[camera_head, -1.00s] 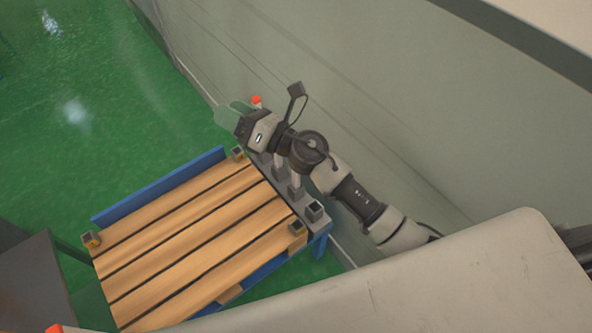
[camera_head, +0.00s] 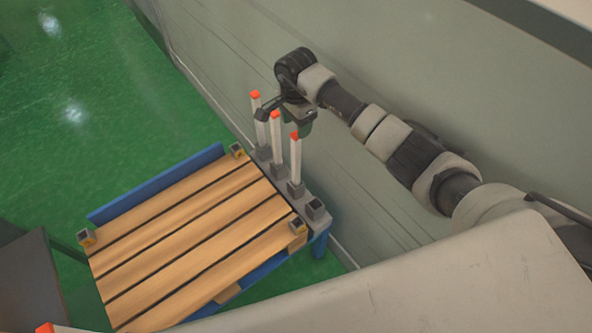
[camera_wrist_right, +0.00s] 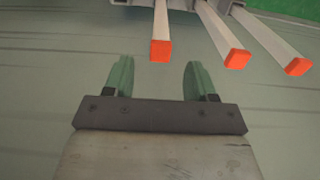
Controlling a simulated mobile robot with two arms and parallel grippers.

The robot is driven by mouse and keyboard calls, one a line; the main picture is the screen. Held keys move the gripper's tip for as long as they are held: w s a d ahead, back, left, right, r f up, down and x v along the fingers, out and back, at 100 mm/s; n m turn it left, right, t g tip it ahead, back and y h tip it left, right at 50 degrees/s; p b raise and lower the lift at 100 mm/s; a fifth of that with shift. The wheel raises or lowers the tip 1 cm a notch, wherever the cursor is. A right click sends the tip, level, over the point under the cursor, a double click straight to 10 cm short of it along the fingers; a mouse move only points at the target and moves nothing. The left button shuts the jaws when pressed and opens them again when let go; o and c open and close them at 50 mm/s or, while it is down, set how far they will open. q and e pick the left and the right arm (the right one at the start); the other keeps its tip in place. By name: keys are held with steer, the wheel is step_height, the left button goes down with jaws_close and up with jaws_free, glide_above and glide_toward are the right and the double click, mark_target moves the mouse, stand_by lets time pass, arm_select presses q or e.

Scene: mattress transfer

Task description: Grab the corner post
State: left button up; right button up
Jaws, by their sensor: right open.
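Three white corner posts with orange-red tips stand upright in dark sockets on a grey rack along the pallet's right edge: the left post (camera_head: 258,115), the middle post (camera_head: 276,135) and the right post (camera_head: 296,160). My right gripper (camera_head: 305,128) is open and empty, behind and beside the tops of the posts. In the right wrist view its green fingers (camera_wrist_right: 158,80) point toward the posts. One orange tip (camera_wrist_right: 160,51) lies just ahead of the gap between them, apart from both. Two other tips are farther right. My left gripper is not in view.
The wooden-slatted pallet (camera_head: 190,238) has small corner sockets and blue sides. An empty socket (camera_head: 315,208) is at the rack's near end. A grey wall (camera_head: 400,110) runs close behind my right arm. A pale slab (camera_head: 430,285) fills the lower right. Green floor lies left.

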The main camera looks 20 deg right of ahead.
mark_target(296, 140)
step_height(296, 140, down, 7)
steer(key=b, duration=0.4)
steer(key=shift+a+f, duration=0.1)
steer(key=shift+f, duration=0.05)
steer(key=shift+c, duration=0.4)
jaws_close()
